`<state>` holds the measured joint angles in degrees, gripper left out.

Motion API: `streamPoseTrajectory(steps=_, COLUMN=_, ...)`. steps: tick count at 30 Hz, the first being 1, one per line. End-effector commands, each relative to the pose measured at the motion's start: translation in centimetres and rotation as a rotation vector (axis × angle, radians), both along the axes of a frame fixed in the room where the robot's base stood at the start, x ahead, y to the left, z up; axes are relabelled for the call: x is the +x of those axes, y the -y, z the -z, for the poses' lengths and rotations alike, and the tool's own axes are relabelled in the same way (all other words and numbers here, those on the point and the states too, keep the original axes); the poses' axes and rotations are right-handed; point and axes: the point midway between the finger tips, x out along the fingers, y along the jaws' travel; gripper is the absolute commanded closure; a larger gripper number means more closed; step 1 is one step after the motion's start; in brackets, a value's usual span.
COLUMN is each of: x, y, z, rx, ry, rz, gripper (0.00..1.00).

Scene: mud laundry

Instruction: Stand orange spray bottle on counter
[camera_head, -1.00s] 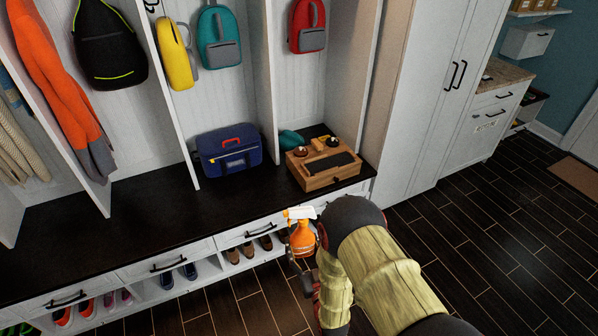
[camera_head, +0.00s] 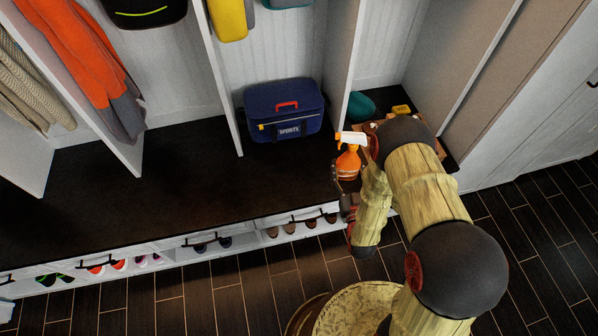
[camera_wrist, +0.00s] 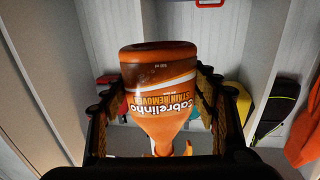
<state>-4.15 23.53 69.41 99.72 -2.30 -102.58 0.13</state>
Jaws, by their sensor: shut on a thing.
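The orange spray bottle (camera_head: 348,166) with a white trigger head is held by my gripper (camera_head: 347,182) near the front right part of the dark bench top. In the head view the bottle looks upright. The wrist view shows the same bottle (camera_wrist: 160,88) between both fingers, its stain remover label upside down in that picture. My gripper (camera_wrist: 160,95) is shut on the bottle. The counter, seen as a dark bench top (camera_head: 190,185), extends to the left of the bottle. I cannot tell whether the bottle's base touches it.
A navy sports bag (camera_head: 284,112) sits at the back of the bench. A wooden organizer (camera_head: 440,150) is mostly hidden behind my arm, beside a teal item (camera_head: 361,106). Upright dividers split the bench. Its left and middle parts are clear. Shoes (camera_head: 290,228) fill cubbies below.

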Motion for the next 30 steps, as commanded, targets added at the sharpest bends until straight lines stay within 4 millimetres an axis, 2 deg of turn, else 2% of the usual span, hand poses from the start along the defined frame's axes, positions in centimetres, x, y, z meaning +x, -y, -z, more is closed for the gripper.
streamPoseTrajectory(steps=1, x=0.1, y=-1.0, z=1.5, rx=-0.001, ry=-0.003, rz=-0.021, gripper=0.86)
streamPoseTrajectory(steps=10, x=0.3, y=-6.1, z=7.7, rx=-0.002, ry=-0.001, rz=-0.135, gripper=0.86)
streamPoseTrajectory(steps=18, x=-0.8, y=-10.0, z=13.3, rx=0.002, ry=0.0, rz=-0.225, gripper=0.86)
streamPoseTrajectory(steps=21, x=-1.2, y=-10.9, z=14.6, rx=0.003, ry=0.0, rz=-0.247, gripper=0.86)
streamPoseTrajectory(steps=26, x=-1.5, y=-11.7, z=15.7, rx=0.005, ry=0.003, rz=-0.265, gripper=0.86)
streamPoseTrajectory(steps=30, x=-0.3, y=-12.1, z=16.6, rx=0.006, ry=0.005, rz=-0.269, gripper=0.86)
